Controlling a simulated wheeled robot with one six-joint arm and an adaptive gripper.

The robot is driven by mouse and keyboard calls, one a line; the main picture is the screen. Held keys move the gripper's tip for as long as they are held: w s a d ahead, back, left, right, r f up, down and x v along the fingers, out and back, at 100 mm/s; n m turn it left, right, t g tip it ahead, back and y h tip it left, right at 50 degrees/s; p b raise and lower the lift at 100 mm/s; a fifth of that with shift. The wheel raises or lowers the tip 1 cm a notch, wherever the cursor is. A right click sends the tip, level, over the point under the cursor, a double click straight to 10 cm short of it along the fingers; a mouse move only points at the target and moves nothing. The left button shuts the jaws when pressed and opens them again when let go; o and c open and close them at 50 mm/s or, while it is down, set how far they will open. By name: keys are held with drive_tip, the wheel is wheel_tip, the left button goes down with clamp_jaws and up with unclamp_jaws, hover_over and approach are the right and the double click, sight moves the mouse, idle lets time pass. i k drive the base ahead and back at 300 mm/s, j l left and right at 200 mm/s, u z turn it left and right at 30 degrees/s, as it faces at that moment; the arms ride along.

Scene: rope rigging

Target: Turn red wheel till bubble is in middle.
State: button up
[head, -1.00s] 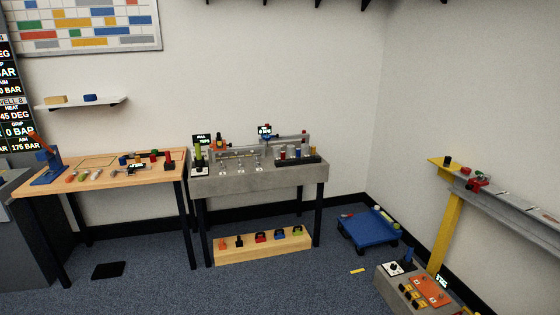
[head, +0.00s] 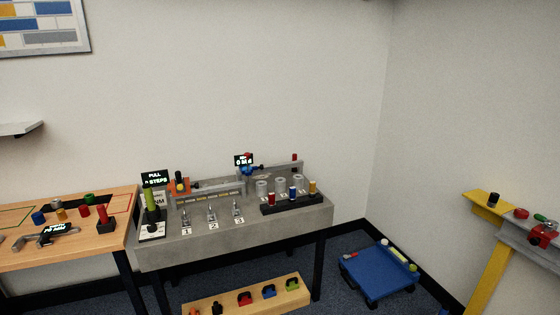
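A red wheel-like part (head: 543,235) sits on the side of the grey beam (head: 510,229) at the right edge of the head view. A small green piece (head: 540,217), which may be the bubble level, is just above it. A red round knob (head: 521,213) is on the beam to its left. The bubble itself is too small to make out. My gripper is not in view.
The beam has a yellow end and yellow leg (head: 489,268). A blue wheeled platform (head: 378,272) stands on the floor left of it. A grey bench (head: 285,223) with switches and a wooden table (head: 95,222) stand along the back wall. Carpet shows between bench and platform.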

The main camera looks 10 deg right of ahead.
sight(520, 214)
drive_tip(key=i+z, duration=0.2)
drive_tip(key=i, duration=0.4)
drive_tip(key=i+j+z, duration=0.15)
drive_tip(key=i, duration=0.5)
drive_tip(key=i+l+z, duration=0.1)
drive_tip(key=i+z, duration=0.15)
drive_tip(key=z, duration=0.2)
drive_tip(key=i+z, duration=0.25)
drive_tip(key=z, duration=0.2)
drive_tip(key=i+z, duration=0.25)
drive_tip(key=z, duration=0.2)
drive_tip(key=i+j+z, duration=0.15)
drive_tip(key=z, duration=0.35)
drive_tip(key=i, duration=0.05)
